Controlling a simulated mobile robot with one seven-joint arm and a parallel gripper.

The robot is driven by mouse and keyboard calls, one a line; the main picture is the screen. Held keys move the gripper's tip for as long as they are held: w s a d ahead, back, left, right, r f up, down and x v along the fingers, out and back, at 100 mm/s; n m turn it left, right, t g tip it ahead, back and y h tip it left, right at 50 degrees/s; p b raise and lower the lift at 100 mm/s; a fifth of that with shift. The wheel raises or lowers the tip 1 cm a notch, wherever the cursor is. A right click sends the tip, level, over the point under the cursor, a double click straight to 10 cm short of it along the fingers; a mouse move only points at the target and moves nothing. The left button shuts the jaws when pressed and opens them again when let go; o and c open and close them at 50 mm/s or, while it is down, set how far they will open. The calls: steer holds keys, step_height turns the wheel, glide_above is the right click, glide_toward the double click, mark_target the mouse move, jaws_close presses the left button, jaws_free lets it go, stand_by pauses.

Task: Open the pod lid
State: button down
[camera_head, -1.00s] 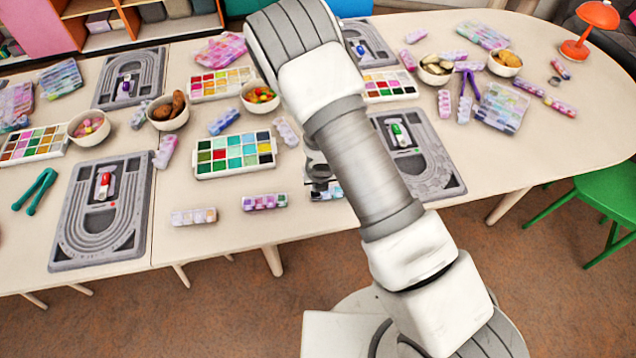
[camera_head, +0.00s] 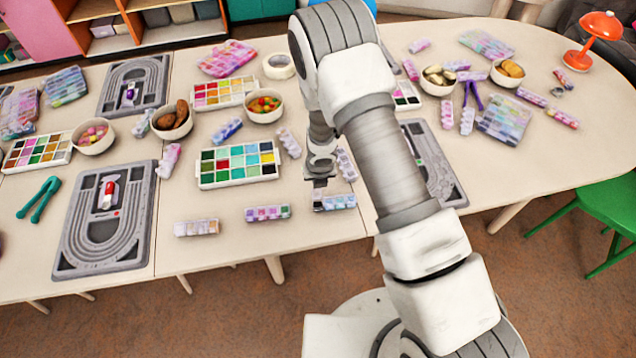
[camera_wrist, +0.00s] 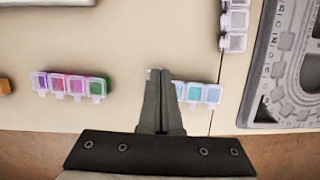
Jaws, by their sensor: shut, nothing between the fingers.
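A short pod strip (camera_head: 334,202) lies near the table's front edge, with blue and teal pods at its right. In the wrist view the strip (camera_wrist: 204,93) shows to the right of my fingers, which hide its left part. A small pale bit shows just left of the fingertips. My gripper (camera_wrist: 160,72) is shut and empty, its fingertips over the strip's left end. In the head view my gripper (camera_head: 319,184) hangs at that same end. I cannot tell whether it touches a pod, or whether any lid there is open.
Another strip with purple, pink and green pods (camera_wrist: 72,85) lies to the left. An upright strip (camera_wrist: 234,28) and a grey bead board (camera_wrist: 255,100) are at the right. A colour palette (camera_head: 238,164) stands behind to the left. The table between is clear.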

steer(key=shift+w, duration=0.2)
steer(key=shift+r, duration=0.15)
stand_by(0.5)
steer(key=shift+r+p, duration=0.7)
steer(key=shift+p, duration=0.1)
steer(key=shift+a, duration=0.1)
